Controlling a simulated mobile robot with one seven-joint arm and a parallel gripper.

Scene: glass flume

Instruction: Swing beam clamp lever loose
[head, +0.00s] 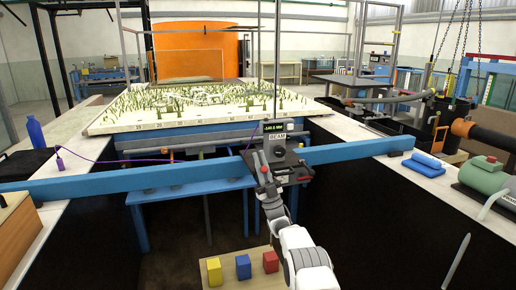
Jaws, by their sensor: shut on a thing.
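A long blue beam (130,184) spans the flume from left to right in the head view. A dark carriage (291,161) with a small green-lit display (274,127) and a "BEAM" label sits on the beam near the middle. My gripper (262,170) is at the front left of this carriage, shut on the small clamp lever there. The lever is mostly hidden by the fingers, so its angle cannot be told. A thin vertical rod (277,60) rises from the carriage.
A model terrain bed (190,100) with green plants lies behind the beam. Yellow (214,271), blue (243,266) and red (270,261) blocks sit on a low board below. A blue bottle (36,132) stands on the left ledge; a green cylinder (484,174) lies right.

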